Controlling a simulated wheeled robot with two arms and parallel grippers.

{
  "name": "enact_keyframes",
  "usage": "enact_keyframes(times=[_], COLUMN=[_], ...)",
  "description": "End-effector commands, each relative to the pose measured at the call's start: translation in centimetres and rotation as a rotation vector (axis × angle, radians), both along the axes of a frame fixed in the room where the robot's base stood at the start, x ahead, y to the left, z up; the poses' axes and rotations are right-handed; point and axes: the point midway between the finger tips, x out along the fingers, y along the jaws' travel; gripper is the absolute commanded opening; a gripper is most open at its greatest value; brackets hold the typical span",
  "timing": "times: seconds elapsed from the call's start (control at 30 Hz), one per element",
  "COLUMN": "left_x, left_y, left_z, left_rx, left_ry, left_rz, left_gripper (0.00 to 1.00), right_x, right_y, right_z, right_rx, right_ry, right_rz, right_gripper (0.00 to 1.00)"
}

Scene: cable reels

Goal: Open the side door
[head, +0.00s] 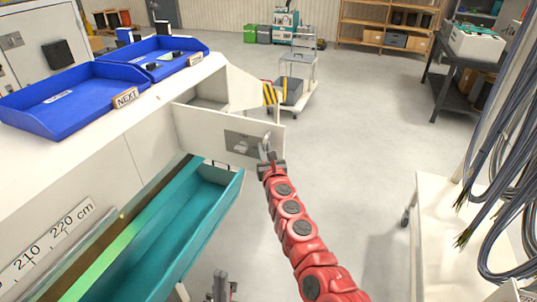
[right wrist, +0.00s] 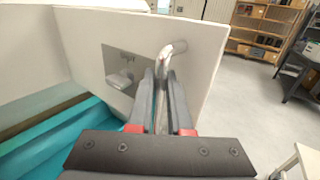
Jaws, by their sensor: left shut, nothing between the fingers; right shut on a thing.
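The side door (head: 200,130) is a white panel with a grey picture plate, at the end of the white machine. It stands out at an angle from the machine body, with an opening visible behind it. In the right wrist view the door (right wrist: 85,50) fills the middle. My right gripper (head: 266,153) is shut on the metal door handle (right wrist: 165,58) near the door's free edge. The handle's lower part is between the fingers. My left gripper (head: 221,288) is at the bottom of the head view, shut and empty, away from the door.
A teal trough (head: 185,225) runs below the door. Blue trays (head: 75,100) lie on the white top. A grey trolley (head: 297,85) stands beyond the door. A white table (head: 450,235) and hanging cables (head: 500,150) are at right. The floor between is clear.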

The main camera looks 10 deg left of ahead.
Motion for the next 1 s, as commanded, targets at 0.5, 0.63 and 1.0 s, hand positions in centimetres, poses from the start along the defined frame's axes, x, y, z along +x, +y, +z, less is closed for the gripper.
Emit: enact_keyframes(times=[0.5, 0.63, 1.0], left_x=[0.00, 0.00, 0.00], left_y=[0.00, 0.00, 0.00], left_z=[-0.01, -0.01, 0.38], left_rx=[0.000, 0.000, 0.000], left_ry=[0.000, 0.000, 0.000], left_rz=[0.000, 0.000, 0.000], left_gripper=[0.00, 0.00, 0.00], right_x=[-0.06, -0.04, -0.69], right_y=[0.20, 0.15, -0.11], right_z=[0.17, 0.13, -0.35], right_rx=[0.000, 0.000, -0.002], right_ry=[-0.002, -0.002, 0.006], right_rz=[0.002, 0.001, 0.003], right_gripper=[0.44, 0.47, 0.47])
